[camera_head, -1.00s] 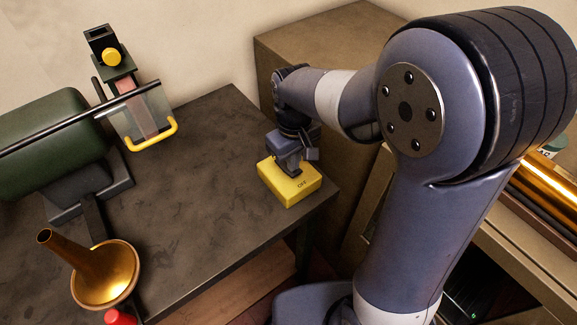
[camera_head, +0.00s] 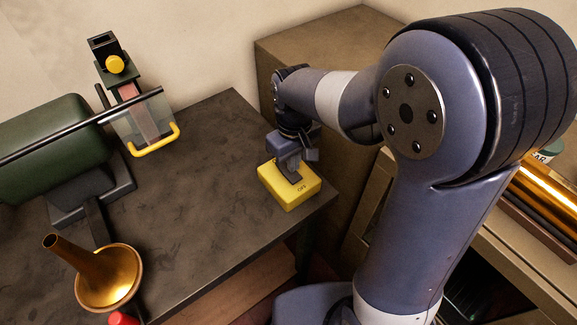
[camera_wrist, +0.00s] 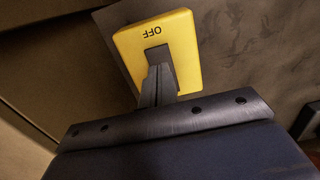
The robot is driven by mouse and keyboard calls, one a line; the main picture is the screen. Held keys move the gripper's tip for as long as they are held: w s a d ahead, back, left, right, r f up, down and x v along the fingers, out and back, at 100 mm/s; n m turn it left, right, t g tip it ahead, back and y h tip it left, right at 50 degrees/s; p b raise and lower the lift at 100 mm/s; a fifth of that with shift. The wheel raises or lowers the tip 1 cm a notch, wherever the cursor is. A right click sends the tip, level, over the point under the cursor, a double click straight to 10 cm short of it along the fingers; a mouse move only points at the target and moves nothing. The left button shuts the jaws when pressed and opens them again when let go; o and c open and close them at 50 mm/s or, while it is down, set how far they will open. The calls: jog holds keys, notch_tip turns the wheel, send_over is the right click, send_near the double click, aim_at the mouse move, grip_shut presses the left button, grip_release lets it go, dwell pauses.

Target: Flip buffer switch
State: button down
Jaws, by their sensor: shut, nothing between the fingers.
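The buffer switch is a yellow box (camera_head: 284,193) near the right corner of the dark workbench, with "OFF" printed on its top. It also shows in the wrist view (camera_wrist: 178,48). My gripper (camera_head: 293,176) is shut and empty, pointing down at the top of the box. In the wrist view its closed fingers (camera_wrist: 158,78) reach over the dark lever slot in the middle of the box. They hide most of the lever, so I cannot tell which way it is tilted or whether the fingers touch it.
A green buffing machine (camera_head: 50,148) with a clear yellow-edged guard (camera_head: 150,125) stands on the workbench (camera_head: 205,215) at left. A brass bell piece (camera_head: 108,280) and a red object (camera_head: 122,318) lie at the front. A brown cabinet (camera_head: 335,75) stands behind the bench corner.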

aim_at(293, 175)
notch_tip(293, 175, up, 5)
jog(key=p, duration=0.3)
jog(key=shift+f, duration=0.1)
jog(key=shift+f, duration=0.1)
notch_tip(293, 175, down, 7)
jog(key=b, duration=0.5)
jog(key=shift+b, duration=0.3)
jog(key=shift+r, duration=0.2)
notch_tip(293, 175, up, 9)
jog(key=p, duration=0.7)
jog(key=shift+f, duration=0.15)
dwell(1.1)
dwell(0.3)
